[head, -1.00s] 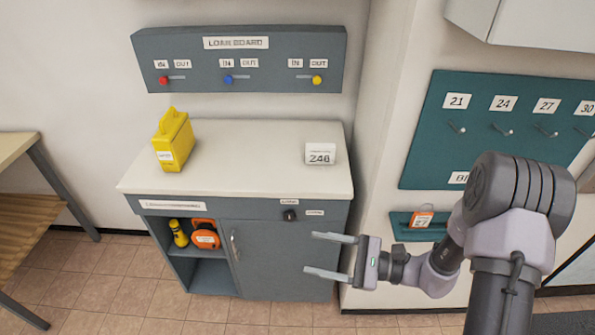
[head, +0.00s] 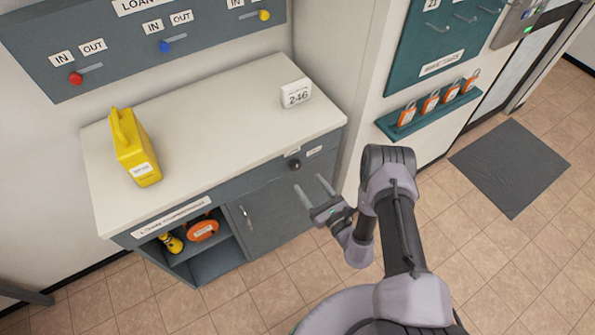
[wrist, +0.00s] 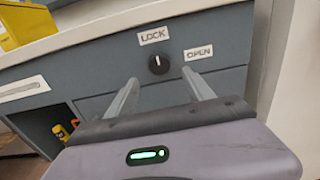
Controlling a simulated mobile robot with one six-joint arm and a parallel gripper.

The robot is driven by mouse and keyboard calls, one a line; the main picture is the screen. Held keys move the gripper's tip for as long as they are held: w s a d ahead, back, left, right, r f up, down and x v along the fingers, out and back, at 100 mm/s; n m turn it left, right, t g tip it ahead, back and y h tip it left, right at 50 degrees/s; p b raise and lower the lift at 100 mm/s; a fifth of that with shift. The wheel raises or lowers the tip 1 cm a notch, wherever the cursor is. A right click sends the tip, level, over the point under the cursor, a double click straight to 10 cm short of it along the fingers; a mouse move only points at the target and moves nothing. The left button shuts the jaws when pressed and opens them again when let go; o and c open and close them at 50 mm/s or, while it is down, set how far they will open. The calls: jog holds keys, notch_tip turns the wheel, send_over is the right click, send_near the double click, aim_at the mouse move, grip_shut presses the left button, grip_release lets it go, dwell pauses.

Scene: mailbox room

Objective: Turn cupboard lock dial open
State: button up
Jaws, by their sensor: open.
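The cupboard (head: 270,210) is grey with a white top. Its lock dial (head: 294,164) is a small black knob on the front strip below the top's right part. In the wrist view the dial (wrist: 158,64) has a white pointer mark turned up towards the LOCK label (wrist: 153,36); the OPEN label (wrist: 198,53) is to its right. My gripper (head: 314,190) is open and empty in front of the cupboard. In the wrist view its fingers (wrist: 162,88) point at the dial, one to each side, with the tips short of it. The dial is not touched.
A yellow case (head: 133,148) and a white 246 block (head: 296,93) stand on the top. The cupboard door (head: 270,212) with its handle is shut beside an open shelf holding an orange thing (head: 202,230).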

aim_at(297, 168)
jog(key=b+x, duration=0.1)
jog(key=x, duration=0.6)
jog(key=shift+w+a, duration=0.25)
jog(key=shift+w, duration=0.05)
grip_shut()
